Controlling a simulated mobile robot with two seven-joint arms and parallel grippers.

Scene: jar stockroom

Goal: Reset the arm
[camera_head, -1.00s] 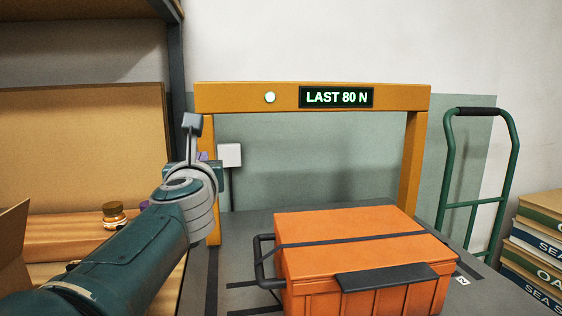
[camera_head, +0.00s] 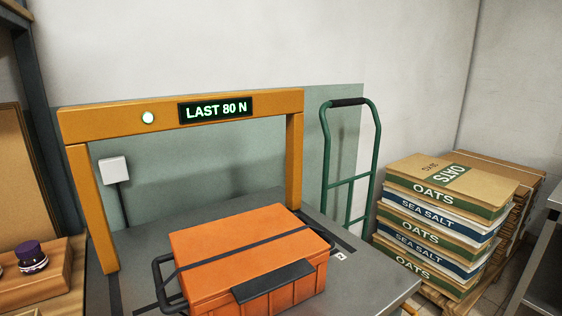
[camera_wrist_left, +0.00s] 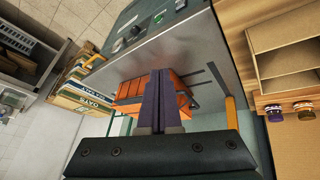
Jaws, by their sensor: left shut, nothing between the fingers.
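My left gripper (camera_wrist_left: 160,100) shows in the left wrist view with its two dark fingers together and nothing between them. It points toward an orange crate (camera_wrist_left: 130,88) on a grey bench and is apart from it. Neither my left arm nor my right arm shows in the head view now. The orange crate (camera_head: 245,245) also shows there, lid shut, with a dark strap across it and a black handle at its left side.
A green hand truck (camera_head: 350,160) stands behind the bench. Stacked sacks (camera_head: 440,215) stand at the right. A purple-lidded jar (camera_head: 31,257) is on a wooden stand at the left.

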